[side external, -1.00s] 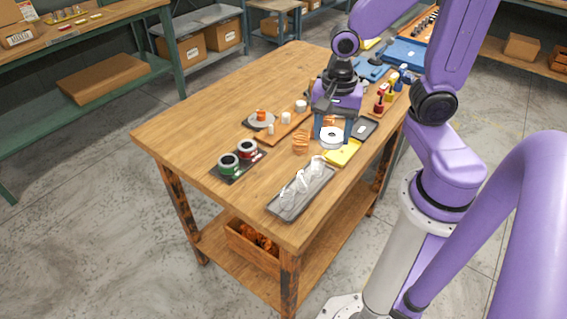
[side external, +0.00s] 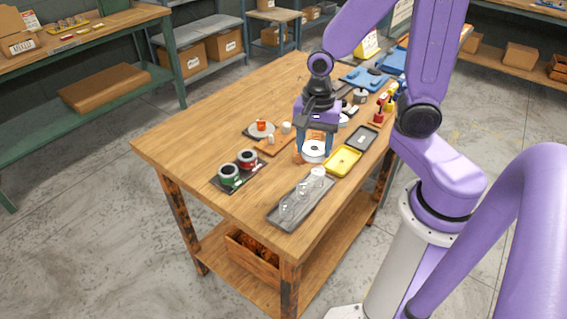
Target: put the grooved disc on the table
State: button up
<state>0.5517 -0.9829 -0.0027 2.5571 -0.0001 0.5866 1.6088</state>
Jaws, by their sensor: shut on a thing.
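The grooved disc (side external: 314,157) is white with a dark centre, and my gripper (side external: 314,147) is shut on it. Its blue fingers point down, one on each side of the disc. The disc hangs over the middle right part of the wooden table (side external: 205,120), just left of the yellow tray. I cannot tell whether it touches the table top. An orange coil stack (side external: 297,157) shows only partly behind the left finger and the disc.
The yellow tray (side external: 343,161) and a grey tray with clear items (side external: 279,224) lie close by. Green (side external: 229,176) and red (side external: 247,160) spools stand on a dark mat at left. A wooden board (side external: 272,146) lies behind. The table's left half is clear.

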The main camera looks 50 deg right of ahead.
jog(key=shift+w+f, duration=0.25)
jog(key=shift+w, duration=0.3)
send_over(283, 174)
jog(key=f, duration=0.6)
jog(key=shift+s+d+f, duration=0.1)
jog(key=shift+s, duration=0.2)
jog(key=shift+w+f, duration=0.2)
jog(key=shift+f, duration=0.1)
jog(key=shift+w+f, duration=0.1)
jog(key=shift+f, duration=1.55)
jog(key=shift+f, duration=0.1)
jog(key=o, duration=1.3)
jog(key=shift+o, duration=0.2)
